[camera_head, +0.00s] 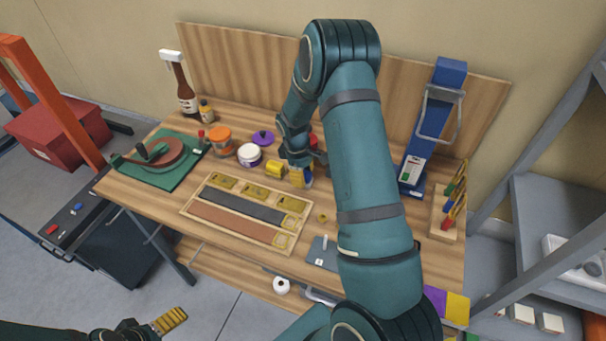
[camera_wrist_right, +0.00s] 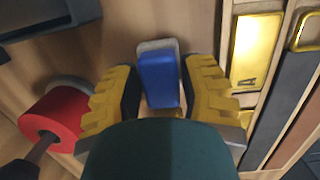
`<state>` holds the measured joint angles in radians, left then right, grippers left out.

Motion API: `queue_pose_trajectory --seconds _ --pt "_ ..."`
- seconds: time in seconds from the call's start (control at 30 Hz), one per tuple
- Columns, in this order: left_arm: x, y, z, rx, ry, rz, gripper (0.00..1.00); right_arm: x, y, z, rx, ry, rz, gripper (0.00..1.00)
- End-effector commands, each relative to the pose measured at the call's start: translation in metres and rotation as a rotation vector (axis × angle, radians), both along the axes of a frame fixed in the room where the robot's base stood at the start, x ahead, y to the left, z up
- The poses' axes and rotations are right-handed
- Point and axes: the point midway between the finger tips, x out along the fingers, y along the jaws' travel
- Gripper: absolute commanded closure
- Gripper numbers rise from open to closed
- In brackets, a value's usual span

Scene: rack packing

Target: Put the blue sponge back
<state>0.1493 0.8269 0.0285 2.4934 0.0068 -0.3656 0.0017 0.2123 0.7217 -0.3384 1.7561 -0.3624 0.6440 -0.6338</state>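The blue sponge (camera_wrist_right: 158,78) has a pale layer at one edge and is on the wooden table in the right wrist view. My right gripper (camera_wrist_right: 163,100) has its yellow-padded fingers on both sides of it, with gaps showing, so it is open around the sponge. In the head view a small part of the sponge (camera_head: 308,182) shows by the right gripper (camera_head: 299,176); the rest is hidden. The wooden rack (camera_head: 191,207) with yellow labels and dark and brown strips lies in front of the gripper. My left gripper (camera_head: 168,321) is at the bottom left, away from the table.
A blue tool stand (camera_head: 433,125) is at the right.

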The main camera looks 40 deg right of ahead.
Motion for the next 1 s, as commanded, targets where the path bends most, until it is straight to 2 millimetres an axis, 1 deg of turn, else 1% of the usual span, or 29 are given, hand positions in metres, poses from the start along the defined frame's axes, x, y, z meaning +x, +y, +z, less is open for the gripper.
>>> queue_pose_trajectory --seconds 0.33,0.47,0.57,0.9,1.0 --pt "0.0 0.0 0.001 0.0 -0.001 0.0 0.02 0.0 0.0 0.001 0.0 0.0 0.0 0.46" --pt "0.0 0.0 0.005 -0.001 -0.001 0.0 0.02 0.001 0.0 0.009 -0.001 -0.003 0.0 0.46" --pt "0.0 0.0 0.004 -0.001 -0.001 0.0 0.02 0.003 0.001 0.024 -0.001 -0.004 0.0 0.46" --pt "0.0 0.0 0.006 -0.001 0.0 0.0 0.02 0.012 0.007 0.092 -0.001 -0.005 0.0 0.46" --pt "0.0 0.0 0.007 -0.001 0.0 0.0 0.02 0.013 0.008 0.107 0.0 -0.004 0.0 0.46"
